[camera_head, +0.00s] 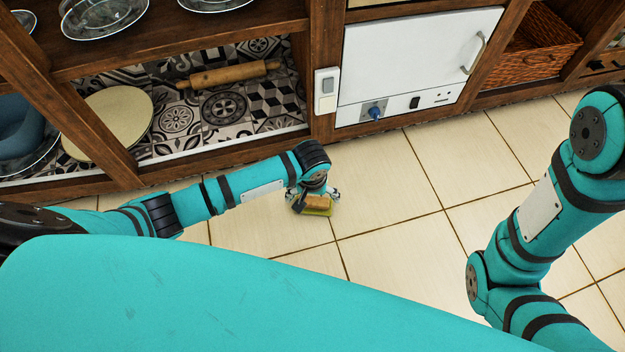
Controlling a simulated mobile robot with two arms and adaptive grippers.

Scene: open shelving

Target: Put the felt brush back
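My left gripper (315,200) reaches out in front of the shelving, with its fingers pointing down toward the floor. It is shut on the felt brush (317,205), a small block with a tan wooden top and a yellow-green underside. The fingers sit at either side of the brush. The brush appears to be held in the air over the tiles, but its height is hard to tell. My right arm comes in from the right edge, bent; its gripper is outside the picture.
Dark wooden shelving (323,60) spans the back. Its patterned lower bay holds a rolling pin (228,75) and a round cream board (112,120). Glass dishes (103,15) stand above. A white cabinet door (415,55) and a wicker basket (540,45) are right. Tiled floor (390,180) is clear.

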